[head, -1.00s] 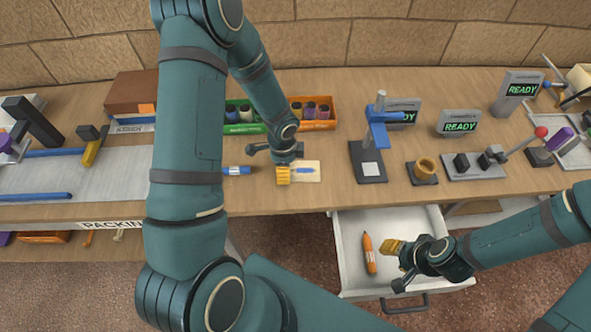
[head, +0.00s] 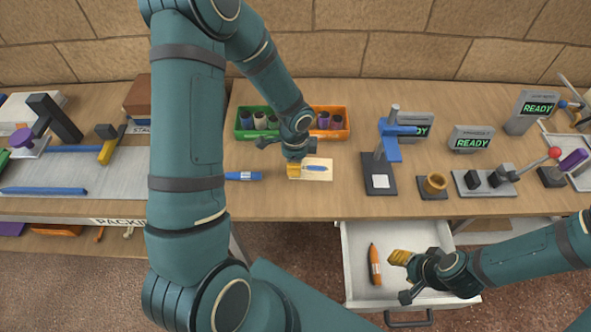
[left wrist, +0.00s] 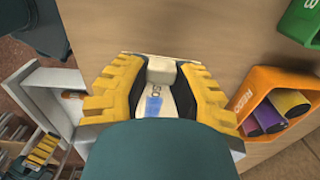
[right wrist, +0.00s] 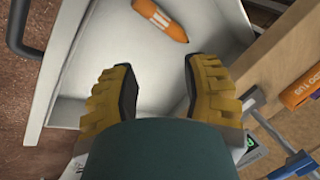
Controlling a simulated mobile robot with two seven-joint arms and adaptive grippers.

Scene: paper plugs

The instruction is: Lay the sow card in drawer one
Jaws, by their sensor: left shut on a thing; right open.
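The sow card (head: 322,174) is a pale card with a blue picture, at the middle of the bench in the head view. In the left wrist view the card (left wrist: 154,103) shows partly lettered, with a pale block at its end between the fingers. My left gripper (head: 294,171) is shut on the card's left end. Whether the card touches the bench is hard to tell. A white drawer (head: 352,262) stands open below the bench front; its number is not visible. An orange marker (head: 374,263) lies inside. My right gripper (head: 400,257) is open and empty over the drawer.
A blue marker (head: 243,176) lies left of the card. A green bin (head: 243,134) and an orange bin (head: 343,134) stand behind it. The drawer floor beside the marker is partly clear.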

